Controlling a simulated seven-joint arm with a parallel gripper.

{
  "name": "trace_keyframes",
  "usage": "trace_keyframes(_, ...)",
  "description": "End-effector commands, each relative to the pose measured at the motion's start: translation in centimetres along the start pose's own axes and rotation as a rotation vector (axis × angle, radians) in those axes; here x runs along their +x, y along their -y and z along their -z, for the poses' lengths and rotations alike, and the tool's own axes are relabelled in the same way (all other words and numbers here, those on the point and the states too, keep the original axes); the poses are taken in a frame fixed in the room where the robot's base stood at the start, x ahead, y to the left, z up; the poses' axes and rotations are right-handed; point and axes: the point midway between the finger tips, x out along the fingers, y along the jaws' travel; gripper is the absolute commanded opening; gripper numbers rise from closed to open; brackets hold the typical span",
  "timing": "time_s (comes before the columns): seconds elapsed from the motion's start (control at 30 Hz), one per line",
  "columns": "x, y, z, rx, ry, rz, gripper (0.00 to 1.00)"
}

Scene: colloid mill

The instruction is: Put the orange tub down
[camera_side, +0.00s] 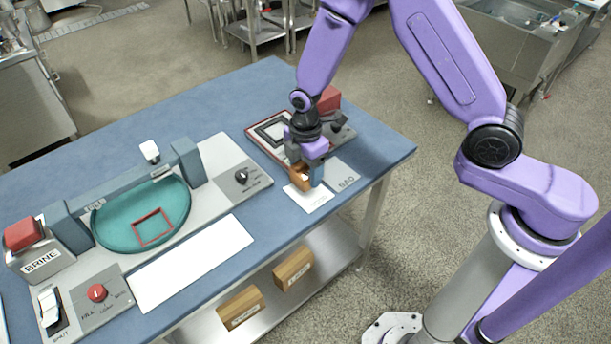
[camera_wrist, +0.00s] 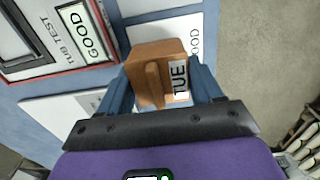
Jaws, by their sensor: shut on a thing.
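The orange tub (camera_side: 301,180) is small and box-shaped, and is between the fingers of my gripper (camera_side: 306,172) near the table's right front edge. In the wrist view the tub (camera_wrist: 148,72) carries a white label reading "TUE", and the blue fingers of my gripper (camera_wrist: 162,85) close on its two sides. A white card (camera_side: 312,201) lies under and in front of the tub; "OOD" shows on it in the wrist view (camera_wrist: 197,38). I cannot tell whether the tub touches the card. A grey card (camera_side: 343,176) marked "BAD" lies just right of it.
A tub test panel (camera_side: 262,138) with a dark frame and a red block (camera_side: 329,98) stand behind my gripper. Left is the brine machine with a teal basin (camera_side: 120,231), a red square outline inside, and knobs. A white sheet (camera_side: 190,263) lies in front. Two brown boxes sit on the lower shelf.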

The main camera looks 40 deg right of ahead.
Motion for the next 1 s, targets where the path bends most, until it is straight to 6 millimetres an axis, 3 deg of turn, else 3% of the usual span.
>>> trace_keyframes(0.2, 2.4, 0.1, 0.0, -0.001, 0.001, 0.002, 0.34)
trace_keyframes(0.67, 3.0, 0.0, 0.0, -0.001, 0.001, 0.002, 0.34)
trace_keyframes(0.7, 3.0, 0.0, 0.0, -0.001, 0.000, 0.001, 0.78)
trace_keyframes(0.73, 3.0, 0.0, 0.0, 0.000, 0.000, 0.001, 0.88)
trace_keyframes(1.0, 3.0, 0.0, 0.0, -0.001, 0.000, 0.001, 0.91)
